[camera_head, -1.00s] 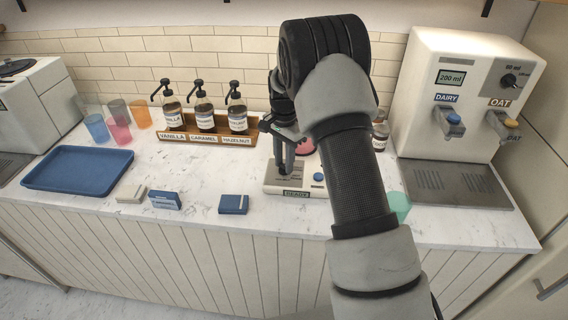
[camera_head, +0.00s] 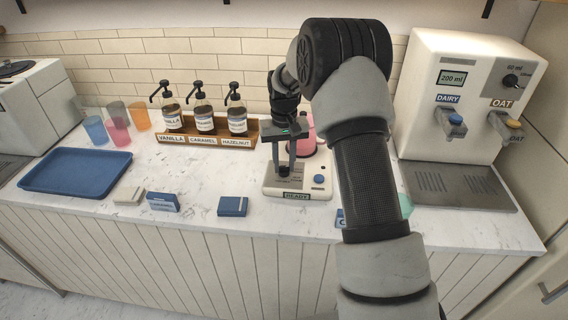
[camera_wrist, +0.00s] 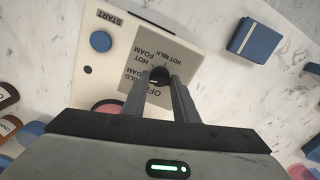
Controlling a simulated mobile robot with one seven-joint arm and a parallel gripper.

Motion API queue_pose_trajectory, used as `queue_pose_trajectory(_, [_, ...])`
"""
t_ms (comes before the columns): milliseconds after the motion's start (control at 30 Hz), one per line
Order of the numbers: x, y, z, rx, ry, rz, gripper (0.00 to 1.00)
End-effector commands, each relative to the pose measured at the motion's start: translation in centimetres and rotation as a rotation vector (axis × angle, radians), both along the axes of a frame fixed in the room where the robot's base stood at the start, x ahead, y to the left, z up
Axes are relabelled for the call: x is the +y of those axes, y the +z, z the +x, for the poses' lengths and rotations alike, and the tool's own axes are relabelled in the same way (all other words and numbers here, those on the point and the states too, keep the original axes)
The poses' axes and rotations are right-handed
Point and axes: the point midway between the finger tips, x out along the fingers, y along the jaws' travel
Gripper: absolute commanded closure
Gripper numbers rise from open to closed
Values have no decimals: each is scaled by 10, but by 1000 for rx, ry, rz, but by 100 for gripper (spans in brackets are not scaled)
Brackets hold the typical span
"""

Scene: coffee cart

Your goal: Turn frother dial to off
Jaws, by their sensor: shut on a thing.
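The frother is a low white base (camera_head: 318,190) with a screen reading READY at its front. Its blue button, labelled START, shows in the wrist view (camera_wrist: 101,41). Its dial is a small dark knob (camera_wrist: 159,74) on a grey panel (camera_wrist: 150,55) lettered OFF, COLD FOAM, HOT FOAM and HOT MILK. My gripper (camera_head: 284,172) points down over the base with its two fingers around the dial, shut on it. The fingers hide part of the knob and the lettering, and I cannot tell which setting it points at. A pink vessel (camera_head: 302,142) stands at the back of the frother.
A rack of syrup bottles (camera_head: 205,138) stands behind to the left. A blue box (camera_head: 233,206) lies left of the frother. A milk dispenser (camera_head: 428,75) stands at the right. A blue tray (camera_head: 77,172) and coloured cups (camera_head: 117,122) are at the left.

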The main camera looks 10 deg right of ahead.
Motion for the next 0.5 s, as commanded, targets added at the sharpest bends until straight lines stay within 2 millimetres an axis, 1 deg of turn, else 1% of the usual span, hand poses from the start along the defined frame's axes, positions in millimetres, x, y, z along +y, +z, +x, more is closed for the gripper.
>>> queue_pose_trajectory(500, [-1, 1, 1, -3, 490, -1, 96])
